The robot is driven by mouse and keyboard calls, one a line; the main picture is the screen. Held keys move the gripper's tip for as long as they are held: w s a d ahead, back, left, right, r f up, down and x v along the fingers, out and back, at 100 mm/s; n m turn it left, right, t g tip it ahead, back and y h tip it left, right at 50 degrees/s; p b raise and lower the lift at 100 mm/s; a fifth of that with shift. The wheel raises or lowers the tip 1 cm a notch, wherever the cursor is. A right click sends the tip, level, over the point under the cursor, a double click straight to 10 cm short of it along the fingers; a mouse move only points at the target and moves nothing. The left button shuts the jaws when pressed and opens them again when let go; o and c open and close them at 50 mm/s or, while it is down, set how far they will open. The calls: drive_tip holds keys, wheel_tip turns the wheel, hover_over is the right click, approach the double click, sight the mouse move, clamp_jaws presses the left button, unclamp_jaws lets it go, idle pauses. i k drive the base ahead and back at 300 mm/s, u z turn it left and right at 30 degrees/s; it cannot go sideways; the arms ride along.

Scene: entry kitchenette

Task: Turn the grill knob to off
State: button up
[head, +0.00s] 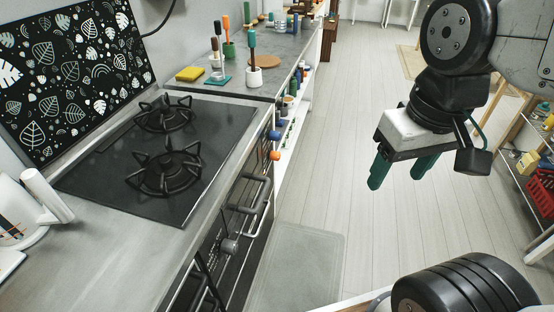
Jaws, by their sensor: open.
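The stove front (250,190) is seen at a steep angle. It carries a blue knob (274,135), an orange knob (275,155) and a grey knob (229,247) lower down. I cannot tell which is the grill knob, and no markings or pointer positions are readable. My gripper (399,174) has green fingers, spread apart and empty. It hangs over the floor to the right of the stove, well apart from all the knobs.
A black cooktop (110,155) with two burners tops the stove. Metal handles (251,208) stick out from the front. A grey mat (302,270) lies on the floor before it. A shelf with a red basket (540,195) stands at right. The floor between is clear.

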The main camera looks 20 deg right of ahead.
sight(275, 155)
drive_tip(key=k, duration=0.6)
drive_tip(key=z, duration=0.4)
drive_tip(key=i, duration=1.3)
drive_tip(key=u, duration=0.6)
